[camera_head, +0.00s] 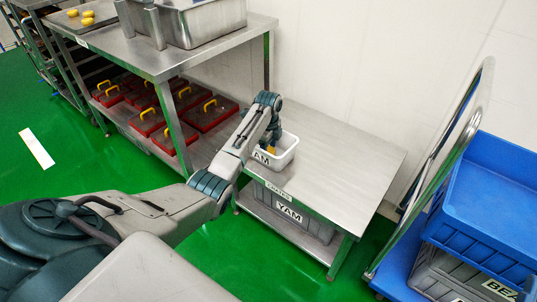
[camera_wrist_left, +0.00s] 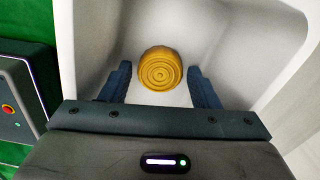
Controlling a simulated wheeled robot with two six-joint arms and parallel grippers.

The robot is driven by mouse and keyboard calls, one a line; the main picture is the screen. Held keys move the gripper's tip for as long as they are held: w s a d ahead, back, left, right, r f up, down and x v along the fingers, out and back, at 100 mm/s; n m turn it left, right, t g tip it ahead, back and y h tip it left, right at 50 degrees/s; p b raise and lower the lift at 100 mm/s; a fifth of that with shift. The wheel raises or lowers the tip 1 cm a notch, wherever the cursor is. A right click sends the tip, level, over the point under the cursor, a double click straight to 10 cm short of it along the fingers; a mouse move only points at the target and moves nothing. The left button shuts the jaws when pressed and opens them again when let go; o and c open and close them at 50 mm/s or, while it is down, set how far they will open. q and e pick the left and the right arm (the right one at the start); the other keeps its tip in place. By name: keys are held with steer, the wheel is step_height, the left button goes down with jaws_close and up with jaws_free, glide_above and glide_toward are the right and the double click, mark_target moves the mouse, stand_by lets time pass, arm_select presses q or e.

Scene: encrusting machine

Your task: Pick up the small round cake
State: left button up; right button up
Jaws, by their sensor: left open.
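The small round cake (camera_wrist_left: 160,69) is golden with ringed ridges on top. It lies in a white bin (camera_head: 286,152) labelled "AM" in the visible part, on the low steel table; the bin's inner wall also fills much of the left wrist view (camera_wrist_left: 275,35). My left gripper (camera_wrist_left: 160,85) is open, with one dark finger on each side of the cake and a gap on both sides. In the head view my left arm reaches down into the bin, and only a bit of yellow (camera_head: 272,150) shows beside the hand. My right gripper is not in view.
The steel table (camera_head: 345,165) is clear right of the bin, with a "YAM" crate (camera_head: 290,215) beneath. A taller steel table (camera_head: 150,50) stands left, with red boxes (camera_head: 205,112) below.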

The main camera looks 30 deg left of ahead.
arm_select(q)
steer(key=shift+f, duration=0.1)
steer(key=c, duration=0.7)
steer(key=shift+c, duration=0.2)
